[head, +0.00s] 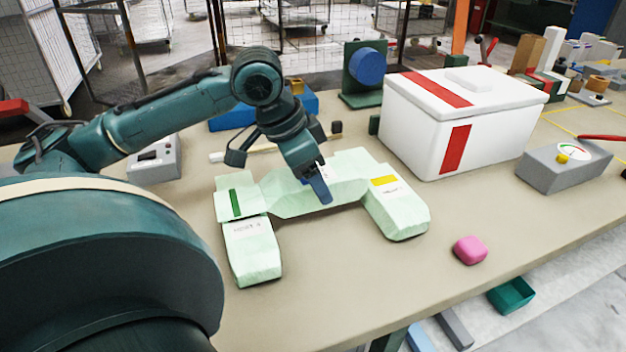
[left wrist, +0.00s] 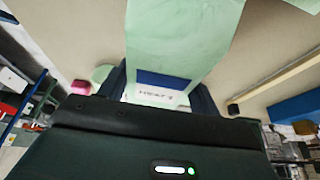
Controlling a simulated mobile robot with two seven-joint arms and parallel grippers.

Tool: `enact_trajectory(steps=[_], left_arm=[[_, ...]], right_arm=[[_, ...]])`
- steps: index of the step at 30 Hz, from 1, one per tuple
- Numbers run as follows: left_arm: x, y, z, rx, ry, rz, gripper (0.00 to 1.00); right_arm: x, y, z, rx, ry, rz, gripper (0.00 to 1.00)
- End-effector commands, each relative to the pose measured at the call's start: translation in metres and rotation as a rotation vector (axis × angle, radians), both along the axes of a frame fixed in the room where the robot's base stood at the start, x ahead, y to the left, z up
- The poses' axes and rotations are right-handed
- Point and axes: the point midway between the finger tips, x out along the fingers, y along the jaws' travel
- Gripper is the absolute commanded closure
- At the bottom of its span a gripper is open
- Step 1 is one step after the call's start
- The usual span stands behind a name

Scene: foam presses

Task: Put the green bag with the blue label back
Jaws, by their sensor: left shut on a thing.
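My left gripper (head: 316,188) is shut on a pale green bag in the middle of the table; the bag (head: 345,172) spans between two similar bags in the head view. In the left wrist view this bag (left wrist: 185,35) lies between the fingers (left wrist: 162,95), and its dark blue label (left wrist: 163,80) shows above a printed white patch. The arm hides that label in the head view. A bag with a green label (head: 252,248) lies at left, and a bag with a yellow label (head: 397,208) at right. I cannot tell whether the held bag touches the table.
A white box with red stripes (head: 490,120) stands at right behind the bags. A pink block (head: 470,250) lies near the front edge. A grey gauge box (head: 565,165) is at far right, a grey switch box (head: 154,158) at left. The front middle table (head: 340,285) is clear.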

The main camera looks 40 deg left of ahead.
Motion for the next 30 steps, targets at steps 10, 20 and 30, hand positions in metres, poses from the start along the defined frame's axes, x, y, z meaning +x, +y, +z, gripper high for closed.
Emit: enact_trajectory(steps=[10,20,30], left_arm=[[0.0,0.0,-0.003,0.0,-0.001,0.0,0.63],[0.0,0.0,-0.011,0.0,-0.001,0.0,0.36],[0.0,0.0,-0.011,0.0,-0.001,0.0,0.15]], right_arm=[[0.0,0.0,-0.001,0.0,-0.002,-0.001,1.0],[0.0,-0.003,0.003,-0.001,-0.022,-0.007,1.0],[0.0,-0.004,0.003,-0.003,-0.021,-0.007,1.0]])
